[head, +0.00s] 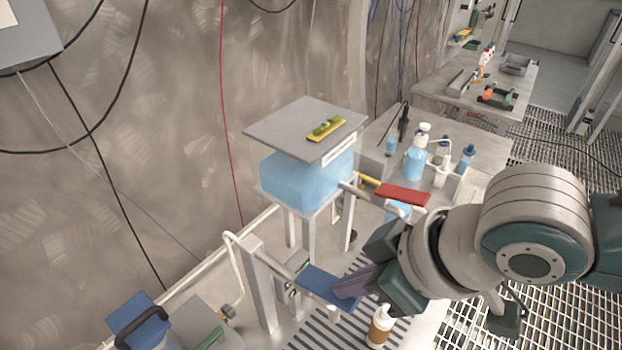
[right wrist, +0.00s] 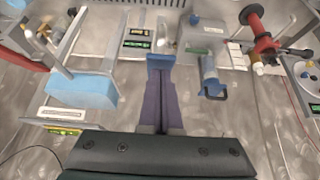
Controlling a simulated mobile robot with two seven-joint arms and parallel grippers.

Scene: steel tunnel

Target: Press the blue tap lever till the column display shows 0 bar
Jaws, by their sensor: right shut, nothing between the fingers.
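The blue tap lever (head: 326,286) is a flat blue plate sticking out to the right from a grey column (head: 262,287) in the head view. It also shows in the right wrist view (right wrist: 161,61), just beyond my fingertips. My right gripper (head: 350,286) is shut and empty, with its dark purple fingers at the lever's free end. I cannot tell whether they touch it. The fingers point straight at the lever in the right wrist view (right wrist: 161,82). A small display (right wrist: 137,42) shows there on the column, its reading too small to read. My left gripper is out of view.
A clear tank (head: 300,181) with blue water stands behind the column, under a grey lid (head: 304,130). A red lever (head: 402,194) juts out above my right gripper. A white-and-brown bottle (head: 381,326) stands just below it. Bottles (head: 415,157) crowd the bench behind.

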